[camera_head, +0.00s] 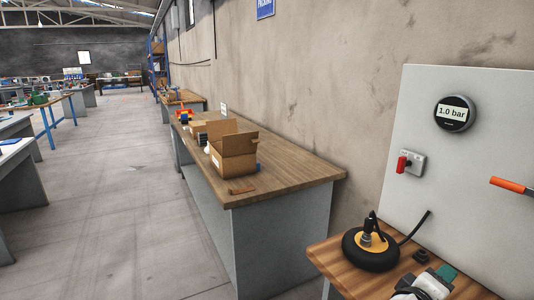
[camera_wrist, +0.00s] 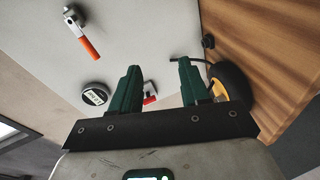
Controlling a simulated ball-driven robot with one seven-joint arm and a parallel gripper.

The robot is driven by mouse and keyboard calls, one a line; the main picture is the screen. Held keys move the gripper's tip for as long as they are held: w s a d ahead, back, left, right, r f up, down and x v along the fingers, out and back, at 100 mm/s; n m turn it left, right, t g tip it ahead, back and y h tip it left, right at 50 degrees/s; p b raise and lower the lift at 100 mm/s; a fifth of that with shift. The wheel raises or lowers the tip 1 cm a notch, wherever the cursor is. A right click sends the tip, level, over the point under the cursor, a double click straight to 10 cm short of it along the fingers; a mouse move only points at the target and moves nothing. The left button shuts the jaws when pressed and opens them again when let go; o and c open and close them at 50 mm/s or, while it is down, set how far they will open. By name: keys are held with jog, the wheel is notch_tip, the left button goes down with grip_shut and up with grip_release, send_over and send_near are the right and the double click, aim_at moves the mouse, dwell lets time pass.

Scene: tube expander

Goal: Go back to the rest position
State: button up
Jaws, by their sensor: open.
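My gripper (camera_wrist: 158,66) shows in the wrist view with two dark green fingers spread apart and nothing between them. In the head view, part of my gripper (camera_head: 447,272) shows at the bottom right, low over the small wooden table (camera_head: 335,256). A black wheel with a yellow hub (camera_head: 370,250) lies on that table, left of my gripper. It also shows right of the fingers in the wrist view (camera_wrist: 232,84). My gripper is apart from the wheel.
A grey panel (camera_head: 470,130) stands behind the table. It carries a gauge reading 1.0 bar (camera_head: 455,113), a red switch (camera_head: 404,164) and an orange-handled lever (camera_head: 511,186). A long workbench (camera_head: 290,175) with an open cardboard box (camera_head: 236,158) stands left. The floor aisle is clear.

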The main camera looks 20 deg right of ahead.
jog(key=s+a+f+y, duration=0.3)
jog(key=a+f+y, duration=0.1)
jog(key=f, duration=0.4)
jog(key=s+a+f+y, duration=0.3)
jog(key=f, duration=0.5)
jog(key=s+a+f+g+y, duration=0.2)
jog(key=s+a+f+y, duration=0.6)
jog(key=s+a, duration=0.3)
jog(key=shift+a+f+m, duration=0.4)
jog(key=shift+a+f, duration=0.15)
jog(key=shift+a, duration=0.5)
